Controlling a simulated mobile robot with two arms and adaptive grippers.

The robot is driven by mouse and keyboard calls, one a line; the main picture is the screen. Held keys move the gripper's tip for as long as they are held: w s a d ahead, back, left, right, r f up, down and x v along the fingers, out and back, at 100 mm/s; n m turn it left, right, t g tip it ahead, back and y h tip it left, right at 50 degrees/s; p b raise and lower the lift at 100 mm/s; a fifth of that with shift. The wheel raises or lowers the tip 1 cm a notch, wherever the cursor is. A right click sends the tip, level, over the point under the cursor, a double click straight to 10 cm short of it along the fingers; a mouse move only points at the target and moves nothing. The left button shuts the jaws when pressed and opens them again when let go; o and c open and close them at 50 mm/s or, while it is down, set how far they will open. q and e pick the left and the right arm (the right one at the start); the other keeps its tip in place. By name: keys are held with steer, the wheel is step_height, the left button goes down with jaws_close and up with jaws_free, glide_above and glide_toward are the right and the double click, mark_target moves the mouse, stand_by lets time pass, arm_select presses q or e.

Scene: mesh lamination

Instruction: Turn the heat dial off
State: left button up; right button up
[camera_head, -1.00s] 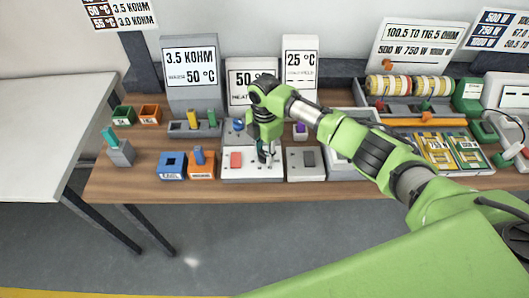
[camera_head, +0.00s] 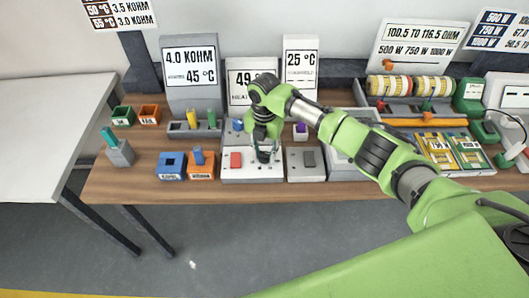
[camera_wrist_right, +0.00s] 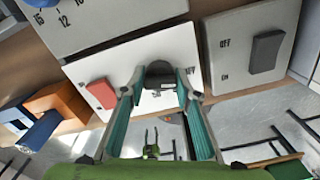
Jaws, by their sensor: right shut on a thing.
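The heat dial (camera_wrist_right: 160,76) is a dark knob on a white-topped box (camera_head: 238,170), below a display sign (camera_head: 240,94) that reads about 49 and "HEAT". My right gripper (camera_head: 264,154) points down at it. In the right wrist view its green-padded fingers (camera_wrist_right: 162,90) are closed around the dial, one on each side. Print partly hidden by a finger lies to the right of the dial. The dial's exact angle is hard to tell. My left gripper is out of view.
A red button (camera_head: 236,160) sits left of the dial on the same box. Blue (camera_head: 171,170) and orange (camera_head: 202,170) holders stand to the left. A sign behind reads 4.0 KOHM and 45 °C (camera_head: 192,65).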

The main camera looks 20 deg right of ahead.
mark_target(264, 153)
steer(key=o, duration=1.1)
steer(key=shift+c, duration=0.2)
steer(key=shift+r, duration=0.15)
step_height(264, 153, up, 12)
steer(key=shift+a+f, duration=0.1)
steer(key=shift+f, duration=0.1)
